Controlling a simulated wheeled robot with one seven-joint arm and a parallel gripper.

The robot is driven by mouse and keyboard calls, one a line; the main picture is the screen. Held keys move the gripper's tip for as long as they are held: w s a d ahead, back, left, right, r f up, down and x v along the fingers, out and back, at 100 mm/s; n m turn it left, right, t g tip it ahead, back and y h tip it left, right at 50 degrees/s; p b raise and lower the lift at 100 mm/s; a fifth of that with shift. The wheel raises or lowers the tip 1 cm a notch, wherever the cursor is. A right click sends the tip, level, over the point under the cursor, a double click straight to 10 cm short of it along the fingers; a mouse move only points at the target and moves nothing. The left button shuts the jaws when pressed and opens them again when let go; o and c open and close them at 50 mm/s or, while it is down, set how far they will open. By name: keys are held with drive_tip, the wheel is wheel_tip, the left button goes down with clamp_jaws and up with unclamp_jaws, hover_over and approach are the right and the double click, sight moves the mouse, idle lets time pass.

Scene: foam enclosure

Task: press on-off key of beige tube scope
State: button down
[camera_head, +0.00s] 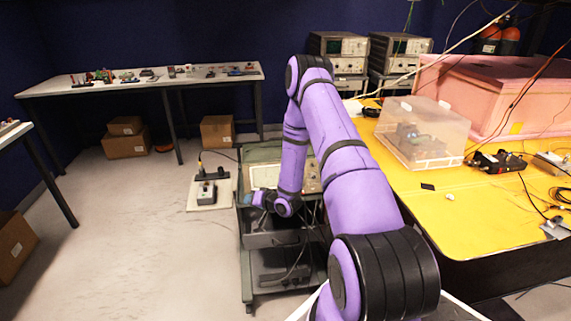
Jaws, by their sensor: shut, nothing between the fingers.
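A beige-fronted scope (264,176) sits on a dark cart, partly hidden behind my purple arm. Its pale screen side shows left of the arm, and part of its panel (312,178) shows right of it. My gripper (260,199) is small in the view, low in front of the scope's face. It is shut and empty. I cannot tell whether it touches the scope. The on-off key is too small or hidden to make out.
The cart (247,258) has lower shelves with cables. A yellow table (470,215) at right bears a clear box (425,130) and a pink foam enclosure (490,95). More instruments (340,45) stand at the back. Floor left of the cart is mostly clear, except a small board (194,206) with devices.

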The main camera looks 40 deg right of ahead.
drive_tip(key=shift+s+a+r, duration=0.1)
drive_tip(key=shift+s+a, duration=0.1)
drive_tip(key=shift+s, duration=0.05)
drive_tip(key=s+a+r, duration=0.2)
drive_tip(key=s+a, duration=0.1)
drive_tip(key=s, duration=0.1)
drive_tip(key=shift+s, duration=0.4)
idle(0.4)
idle(0.6)
